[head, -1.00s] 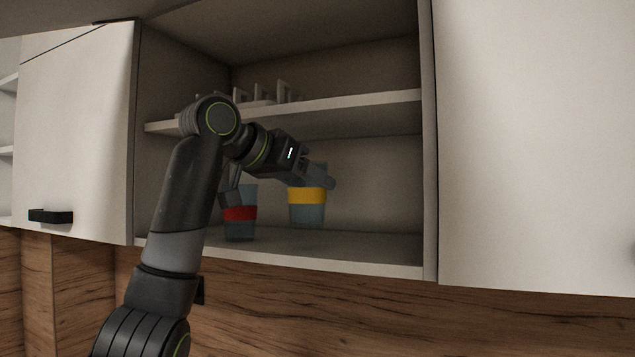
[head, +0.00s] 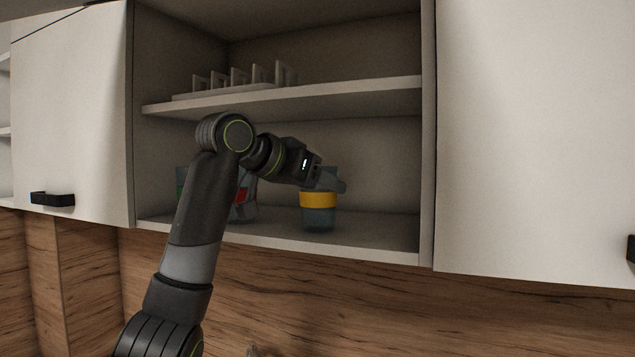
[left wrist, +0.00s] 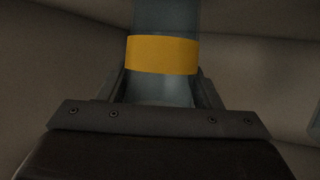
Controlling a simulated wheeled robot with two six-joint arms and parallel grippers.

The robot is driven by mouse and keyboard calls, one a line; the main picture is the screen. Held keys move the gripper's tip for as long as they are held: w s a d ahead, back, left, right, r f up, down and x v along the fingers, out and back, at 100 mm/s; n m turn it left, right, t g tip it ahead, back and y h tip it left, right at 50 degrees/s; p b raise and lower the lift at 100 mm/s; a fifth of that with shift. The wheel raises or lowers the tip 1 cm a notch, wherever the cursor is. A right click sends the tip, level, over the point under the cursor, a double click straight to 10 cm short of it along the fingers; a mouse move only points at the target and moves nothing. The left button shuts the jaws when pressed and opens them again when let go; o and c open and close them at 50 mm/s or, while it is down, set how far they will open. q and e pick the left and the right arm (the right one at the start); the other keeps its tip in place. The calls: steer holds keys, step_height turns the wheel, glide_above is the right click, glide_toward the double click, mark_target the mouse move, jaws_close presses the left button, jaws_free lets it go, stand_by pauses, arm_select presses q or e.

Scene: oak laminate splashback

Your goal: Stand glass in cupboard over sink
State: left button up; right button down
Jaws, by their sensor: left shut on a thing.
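A bluish clear glass with a yellow band (head: 318,200) is upright inside the open cupboard, low over its bottom board (head: 375,249). Its base appears at or very near the board; I cannot tell whether it touches. My left gripper (head: 328,180) is shut on the upper part of this glass. In the left wrist view the glass with its yellow band (left wrist: 162,55) sits between the two fingers of my left gripper (left wrist: 164,88). My right gripper is not in view.
A red-banded glass (head: 241,197) stands to the left, partly behind my arm. A green-banded glass (head: 181,181) is further left, mostly hidden. A rack (head: 225,91) stands on the middle shelf (head: 350,98). The bottom board is clear right of the held glass.

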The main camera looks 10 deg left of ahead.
arm_select(q)
steer(key=o, duration=0.7)
steer(key=shift+f, duration=0.2)
steer(key=shift+c, duration=0.2)
steer(key=o, duration=0.4)
steer(key=shift+o, duration=0.2)
steer(key=shift+r, duration=0.25)
steer(key=shift+s+a, duration=0.2)
steer(key=b+v, duration=0.5)
steer(key=v, duration=0.6)
steer(key=shift+r, duration=0.2)
